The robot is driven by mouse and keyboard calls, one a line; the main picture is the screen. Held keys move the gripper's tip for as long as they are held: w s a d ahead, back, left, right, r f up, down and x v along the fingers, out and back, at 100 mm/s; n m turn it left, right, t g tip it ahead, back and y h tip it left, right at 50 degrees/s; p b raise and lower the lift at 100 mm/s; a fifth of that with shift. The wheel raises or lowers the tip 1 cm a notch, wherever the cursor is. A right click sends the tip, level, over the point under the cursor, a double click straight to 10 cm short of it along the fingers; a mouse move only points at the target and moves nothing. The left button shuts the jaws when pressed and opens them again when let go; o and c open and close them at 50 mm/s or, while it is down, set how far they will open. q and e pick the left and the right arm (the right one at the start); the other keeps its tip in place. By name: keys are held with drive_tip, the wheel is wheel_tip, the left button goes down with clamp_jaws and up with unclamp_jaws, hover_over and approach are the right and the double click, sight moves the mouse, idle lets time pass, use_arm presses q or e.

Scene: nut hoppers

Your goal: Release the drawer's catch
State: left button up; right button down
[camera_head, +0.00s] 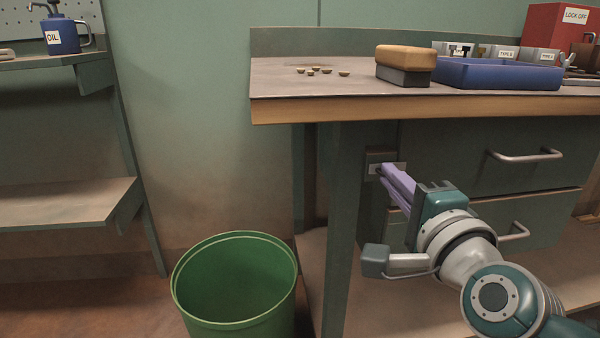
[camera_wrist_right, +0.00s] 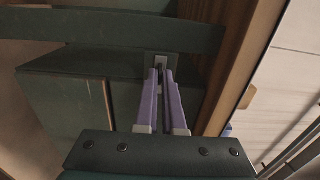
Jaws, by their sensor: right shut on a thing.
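The upper drawer (camera_head: 450,148) of the green workbench looks closed, with a bar handle (camera_head: 525,156) on its front. The catch (camera_head: 374,158) is a small dark block with a pale plate, at the left of the drawer front under the bench top. My right gripper (camera_head: 385,170) reaches it from the right, its purple fingers shut on the catch's small part. The wrist view shows the fingertips (camera_wrist_right: 161,72) at the pale plate (camera_wrist_right: 160,58). The fingers hide the gripped part. My left gripper is not in view.
A green bin (camera_head: 237,280) stands on the floor left of the bench. A second drawer lies below, with its own handle (camera_head: 514,232). On the bench top are several nuts (camera_head: 343,73), a brush-like block (camera_head: 405,58) and a blue tray (camera_head: 498,74).

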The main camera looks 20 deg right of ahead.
drive_tip(key=shift+n, duration=0.3)
drive_tip(key=shift+n+p, duration=3.25)
drive_tip(key=shift+n, duration=5.35)
drive_tip(key=c, duration=1)
unclamp_jaws()
